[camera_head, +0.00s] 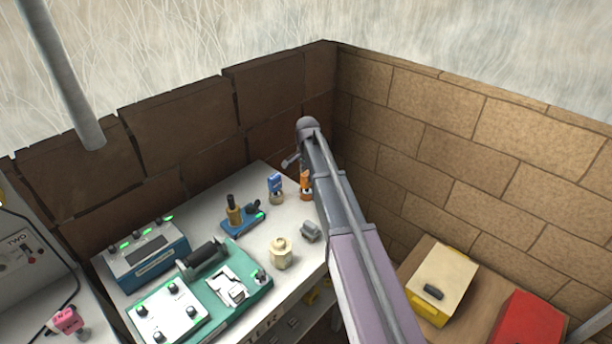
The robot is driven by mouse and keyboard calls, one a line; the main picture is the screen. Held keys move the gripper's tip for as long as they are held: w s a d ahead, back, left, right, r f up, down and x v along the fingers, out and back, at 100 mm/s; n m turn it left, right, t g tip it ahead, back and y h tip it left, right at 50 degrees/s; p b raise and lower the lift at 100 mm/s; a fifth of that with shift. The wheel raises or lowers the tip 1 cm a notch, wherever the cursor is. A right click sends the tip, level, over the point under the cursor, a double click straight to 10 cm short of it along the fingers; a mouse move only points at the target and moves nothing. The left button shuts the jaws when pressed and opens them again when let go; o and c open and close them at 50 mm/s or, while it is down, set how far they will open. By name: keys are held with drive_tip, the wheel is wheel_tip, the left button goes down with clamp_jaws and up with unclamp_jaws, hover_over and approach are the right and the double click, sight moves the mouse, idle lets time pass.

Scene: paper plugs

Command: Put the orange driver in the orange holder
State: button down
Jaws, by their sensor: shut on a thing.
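An orange piece (305,182) stands near the far right end of the white bench, partly hidden by my arm. I cannot tell from this view where the orange driver ends and the orange holder begins. My gripper (291,161) shows only as a small grey part sticking out left of my arm, just above and left of the orange. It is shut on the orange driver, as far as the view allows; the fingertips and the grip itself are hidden.
A blue piece on a beige base (276,187) stands close left of the orange. A brass piece on a blue base (238,215), a cream knob (281,253), a grey block (311,231) and a green console (215,300) crowd the bench (160,213). Brick walls (400,140) meet behind.

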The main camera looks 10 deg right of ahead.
drive_tip(key=shift+c, duration=1.9)
unclamp_jaws()
wheel_tip(320, 180, up, 12)
drive_tip(key=p, duration=1.2)
drive_tip(key=shift+r, duration=0.1)
drive_tip(key=s+n, duration=1)
drive_tip(key=s, duration=1.9)
drive_tip(key=shift+a+n, duration=0.15)
drive_tip(key=shift+n, duration=0.25)
